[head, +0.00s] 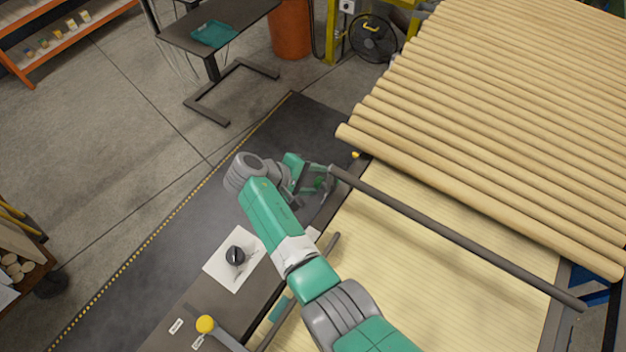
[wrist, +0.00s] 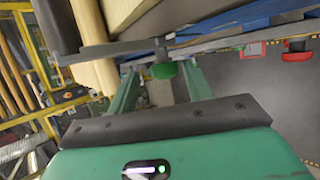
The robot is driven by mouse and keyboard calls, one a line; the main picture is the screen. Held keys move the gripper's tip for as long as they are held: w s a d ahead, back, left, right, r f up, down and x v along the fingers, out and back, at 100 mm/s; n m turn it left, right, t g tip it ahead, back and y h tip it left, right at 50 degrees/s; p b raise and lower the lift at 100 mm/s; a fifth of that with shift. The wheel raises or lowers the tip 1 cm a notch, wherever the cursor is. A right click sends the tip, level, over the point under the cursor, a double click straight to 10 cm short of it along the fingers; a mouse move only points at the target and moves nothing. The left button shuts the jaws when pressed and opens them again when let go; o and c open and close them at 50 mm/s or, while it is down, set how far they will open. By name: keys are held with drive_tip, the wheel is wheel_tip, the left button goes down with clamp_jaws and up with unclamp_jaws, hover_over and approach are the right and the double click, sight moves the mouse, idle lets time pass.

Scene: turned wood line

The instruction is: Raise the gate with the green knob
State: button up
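The green knob (wrist: 163,70) is a round disc on a short dark stem in the wrist view. It sits under a flat grey lever (wrist: 215,44). My gripper (wrist: 162,76) is open, with one green finger on each side of the knob and a gap showing on both sides. In the head view my gripper (head: 318,184) is at the left end of the gate, a long dark grey bar (head: 450,233). There I cannot tell the knob from the green fingers. The gate bar lies low, in front of the lowest wooden rod.
Pale turned rods (head: 490,110) fill the sloped rack behind the bar. A red knob (wrist: 298,56) is to the right in the wrist view. A yellow-knobbed lever (head: 205,323) and a white sheet with a black knob (head: 235,256) are near my arm.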

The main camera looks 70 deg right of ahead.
drive_tip(key=shift+f, duration=0.1)
drive_tip(key=shift+a, duration=0.1)
drive_tip(key=v, duration=0.7)
drive_tip(key=shift+w+a+r, duration=0.2)
drive_tip(key=shift+r, duration=0.05)
